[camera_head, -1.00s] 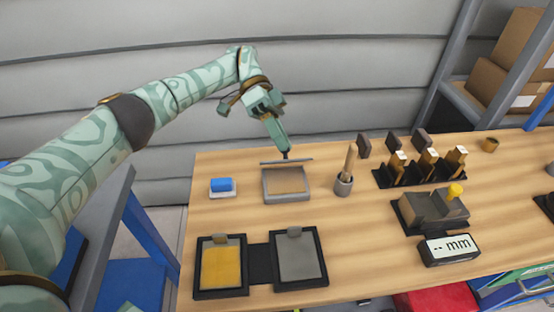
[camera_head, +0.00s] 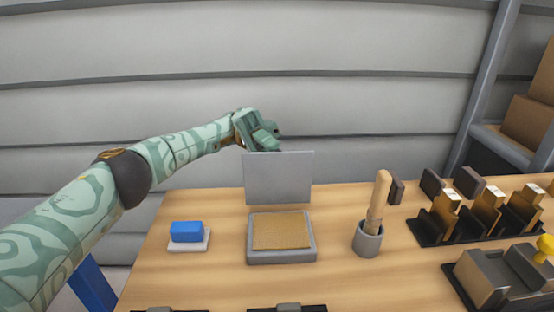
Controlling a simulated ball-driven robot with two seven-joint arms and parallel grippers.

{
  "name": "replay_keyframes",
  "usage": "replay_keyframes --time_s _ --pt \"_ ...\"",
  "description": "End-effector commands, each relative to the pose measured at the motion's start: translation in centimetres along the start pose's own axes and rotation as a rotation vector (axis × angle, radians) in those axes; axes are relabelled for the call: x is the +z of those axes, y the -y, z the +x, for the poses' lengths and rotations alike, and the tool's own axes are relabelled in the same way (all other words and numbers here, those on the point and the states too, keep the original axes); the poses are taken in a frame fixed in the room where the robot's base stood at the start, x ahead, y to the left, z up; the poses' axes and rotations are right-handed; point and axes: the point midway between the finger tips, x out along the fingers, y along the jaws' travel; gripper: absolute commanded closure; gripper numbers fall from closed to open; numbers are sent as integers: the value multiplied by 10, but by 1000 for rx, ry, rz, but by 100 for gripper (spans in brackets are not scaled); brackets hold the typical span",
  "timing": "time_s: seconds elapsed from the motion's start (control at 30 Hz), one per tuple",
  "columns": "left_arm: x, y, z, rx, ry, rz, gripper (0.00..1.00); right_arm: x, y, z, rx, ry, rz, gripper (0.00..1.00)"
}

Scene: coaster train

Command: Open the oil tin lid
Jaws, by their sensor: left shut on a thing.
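The oil tin (camera_head: 281,257) is a shallow grey square box on the wooden table, with a tan pad (camera_head: 281,231) inside it. Its flat grey lid (camera_head: 279,178) stands about upright at the tin's back edge. My left gripper (camera_head: 268,146) is at the top edge of the lid, behind it. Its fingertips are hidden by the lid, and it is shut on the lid. My right gripper is not in view.
A blue block on a white base (camera_head: 188,235) stands left of the tin. A grey cup with a wooden-handled tool (camera_head: 368,240) stands to its right. Black holders with upright pieces (camera_head: 480,220) are farther right. A grey wall (camera_head: 300,50) rises behind the table.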

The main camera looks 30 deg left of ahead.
Motion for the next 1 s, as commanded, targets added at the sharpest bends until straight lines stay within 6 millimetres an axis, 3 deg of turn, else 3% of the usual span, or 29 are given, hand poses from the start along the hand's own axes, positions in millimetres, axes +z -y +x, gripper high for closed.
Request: replay_keyframes --time_s 0.03,0.17,0.47,0.87,0.9,0.97,1.0 --pt "1 8 -3 18 -8 -13 100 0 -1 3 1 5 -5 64" --pt "0 10 -6 61 -26 -31 100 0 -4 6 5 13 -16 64" --pt "-1 11 -11 114 -49 -55 100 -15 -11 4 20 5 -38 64" --pt "-1 10 -11 117 -51 -55 100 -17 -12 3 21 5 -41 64" --pt "-1 11 -11 117 -51 -55 73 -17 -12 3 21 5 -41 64" --pt "-1 10 -11 117 -51 -55 60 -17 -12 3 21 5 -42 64" --pt "-1 10 -11 118 -51 -54 60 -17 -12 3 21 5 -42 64"
